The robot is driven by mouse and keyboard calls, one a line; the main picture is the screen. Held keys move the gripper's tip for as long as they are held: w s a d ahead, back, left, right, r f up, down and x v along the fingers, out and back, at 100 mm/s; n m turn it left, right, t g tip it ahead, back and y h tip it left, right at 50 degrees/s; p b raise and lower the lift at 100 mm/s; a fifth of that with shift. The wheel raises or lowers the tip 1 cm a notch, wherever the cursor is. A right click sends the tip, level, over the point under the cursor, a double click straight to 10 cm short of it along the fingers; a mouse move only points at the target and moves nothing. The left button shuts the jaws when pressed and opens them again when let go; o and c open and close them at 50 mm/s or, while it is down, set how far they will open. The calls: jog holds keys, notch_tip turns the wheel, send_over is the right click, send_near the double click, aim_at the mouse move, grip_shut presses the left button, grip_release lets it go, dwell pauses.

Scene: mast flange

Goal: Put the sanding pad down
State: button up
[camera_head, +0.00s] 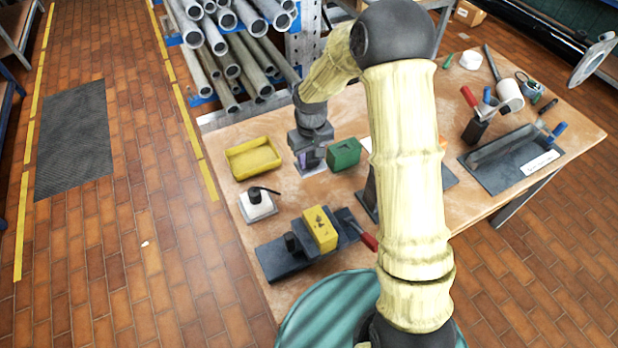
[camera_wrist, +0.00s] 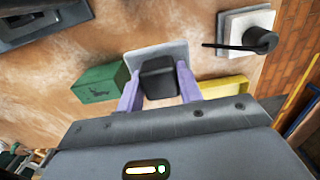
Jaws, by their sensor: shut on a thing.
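The sanding pad shows in the wrist view as a pale grey plate with a black grip block (camera_wrist: 158,76). My gripper (camera_wrist: 160,92), with purple fingers, is shut on the black block, one finger on each side. In the head view my gripper (camera_head: 311,163) points down at the workbench (camera_head: 285,187), between a yellow tray and a green block. The pad is mostly hidden there by the gripper; a pale edge shows low at the bench top. I cannot tell whether the plate touches the bench.
The yellow tray (camera_head: 253,158) is left of my gripper; the green block (camera_head: 345,154) is close on its right. A white block with a black lever (camera_head: 257,205) and a fixture with a yellow block (camera_head: 320,228) are nearer. A dark tray (camera_head: 510,158) is right.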

jog(key=shift+w+f, duration=0.45)
jog(key=shift+f, duration=0.4)
jog(key=shift+s+r, duration=0.15)
jog(key=shift+s, duration=0.05)
jog(key=shift+f+p, duration=0.6)
jog(key=shift+f, duration=2.35)
jog(key=shift+f+p, duration=0.55)
jog(key=shift+f, duration=1.55)
jog(key=o, duration=1)
jog(key=shift+f, duration=0.1)
jog(key=shift+o, duration=0.2)
